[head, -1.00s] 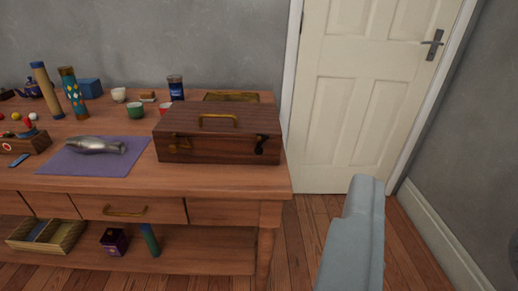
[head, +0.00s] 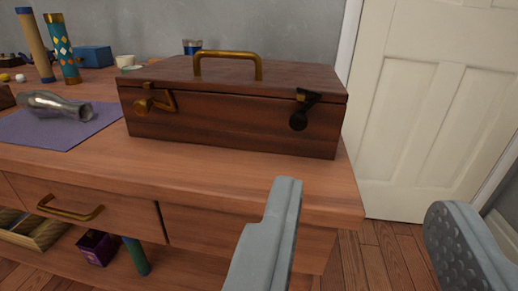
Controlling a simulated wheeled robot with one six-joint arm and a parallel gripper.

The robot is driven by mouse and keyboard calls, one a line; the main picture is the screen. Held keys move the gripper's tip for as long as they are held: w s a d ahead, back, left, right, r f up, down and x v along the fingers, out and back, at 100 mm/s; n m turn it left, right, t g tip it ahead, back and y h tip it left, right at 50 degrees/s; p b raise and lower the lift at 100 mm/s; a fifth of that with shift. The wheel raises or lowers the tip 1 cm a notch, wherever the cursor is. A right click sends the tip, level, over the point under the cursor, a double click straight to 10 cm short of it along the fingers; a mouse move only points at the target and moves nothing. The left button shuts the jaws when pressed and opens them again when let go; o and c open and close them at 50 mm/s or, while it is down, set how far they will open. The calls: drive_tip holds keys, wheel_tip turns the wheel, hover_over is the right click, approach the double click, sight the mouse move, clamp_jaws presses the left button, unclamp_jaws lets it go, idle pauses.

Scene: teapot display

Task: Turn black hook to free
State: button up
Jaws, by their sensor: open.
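The black hook (head: 301,112) is on the right part of the front face of a closed dark wooden box (head: 220,125). It slants from the lid's edge down to a round black end. A brass hook (head: 155,103) is on the left part of the same face. A brass handle (head: 228,55) stands up on the lid. My gripper (head: 365,222) is open and empty, in front of the table and below the right of the box. Its two grey fingers are wide apart, and neither touches the black hook.
The box stands near the front right corner of the wooden table (head: 200,178). A silver vase (head: 55,105) lies on a purple cloth (head: 45,132) to the left. A white door (head: 430,110) is behind on the right. A drawer (head: 80,205) is below the tabletop.

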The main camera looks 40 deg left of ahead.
drive_tip(key=g+y, duration=0.1)
drive_tip(key=y, duration=0.1)
approach(298, 124)
drive_tip(key=shift+n+h, duration=0.3)
drive_tip(key=x, duration=0.9)
drive_tip(key=shift+s+a+r, duration=0.1)
drive_tip(key=shift+r, duration=0.05)
clamp_jaws()
